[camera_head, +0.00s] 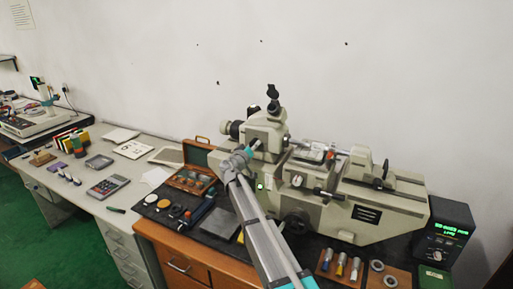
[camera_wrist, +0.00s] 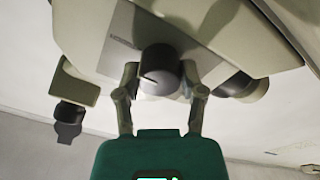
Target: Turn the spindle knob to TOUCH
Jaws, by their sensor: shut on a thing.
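A round black knob (camera_wrist: 160,68) with a pale pointer line sits on the grey panel of a cream measuring machine (camera_head: 390,205). I take it to be the spindle knob. My gripper (camera_wrist: 160,82) has one finger on each side of the knob and is shut on it. In the head view my gripper (camera_head: 252,148) is at the machine's upper left part, below the eyepiece. The knob is largely hidden there by my gripper. I cannot read a TOUCH mark or tell which setting the pointer faces.
A black box with a green display (camera_head: 443,232) stands right of the machine. Rings (camera_head: 390,281) and a wooden block with small tools (camera_head: 340,266) lie in front. An open wooden case (camera_head: 190,180) is on the left.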

